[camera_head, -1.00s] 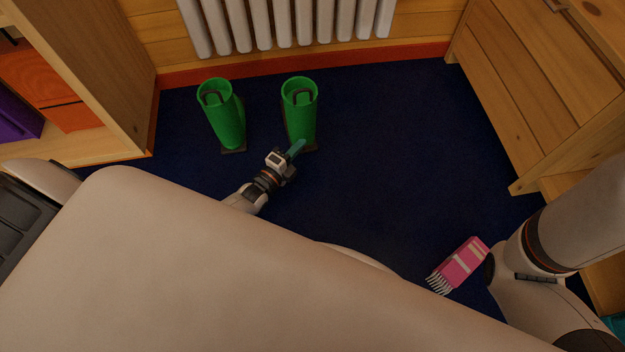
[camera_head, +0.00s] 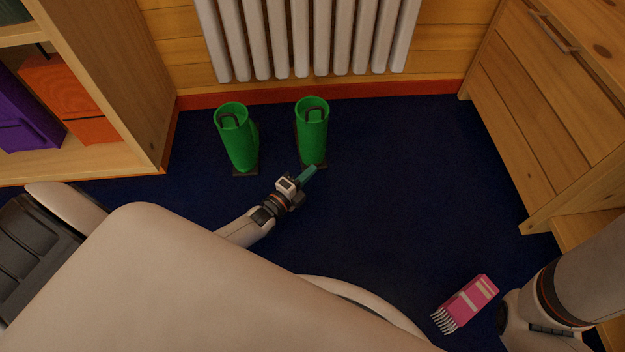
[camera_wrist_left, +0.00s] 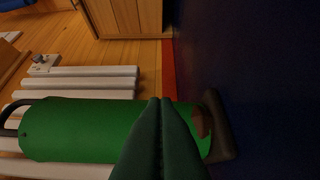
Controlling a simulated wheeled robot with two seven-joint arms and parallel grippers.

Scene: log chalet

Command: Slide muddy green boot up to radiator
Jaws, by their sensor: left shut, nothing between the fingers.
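Two green boots stand upright on the dark blue floor below the white radiator (camera_head: 305,40): a left boot (camera_head: 237,140) and a right boot (camera_head: 312,130). In the left wrist view, a green boot (camera_wrist_left: 75,130) lies sideways in the picture, with a brown patch near its dark sole. My left gripper (camera_head: 312,172) is shut and empty, its teal fingertips at the foot of the right boot on the near side. Its fingers (camera_wrist_left: 160,105) overlap the boot in the wrist view; I cannot tell if they touch. My right gripper is out of view.
A wooden shelf (camera_head: 120,80) stands at left and a wooden drawer unit (camera_head: 545,110) at right. The floor right of the boots is clear.

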